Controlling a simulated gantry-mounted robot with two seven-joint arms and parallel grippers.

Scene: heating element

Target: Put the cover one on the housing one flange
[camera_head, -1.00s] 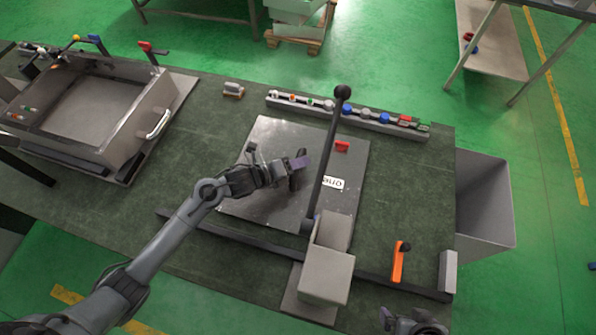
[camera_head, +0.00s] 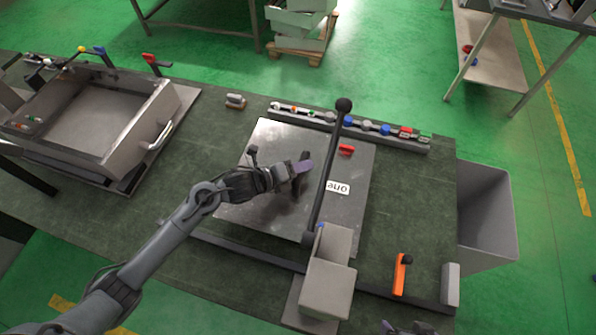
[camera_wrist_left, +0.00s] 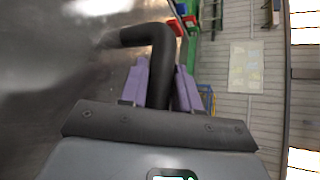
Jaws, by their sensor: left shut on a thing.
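My left gripper (camera_head: 301,168), with purple finger pads, is over the grey metal plate on the bench. In the left wrist view the two pads (camera_wrist_left: 160,85) are shut on a black elbow-shaped part (camera_wrist_left: 150,36), which bends to the left beyond the fingertips. I cannot tell from its shape whether this part is the cover. A dark shadow lies on the plate below the gripper. I cannot make out the housing flange for certain.
A small red part (camera_head: 346,150) lies on the metal plate (camera_head: 258,145). A rail of coloured parts (camera_head: 350,125) runs behind. An orange handle (camera_head: 399,275) stands right.

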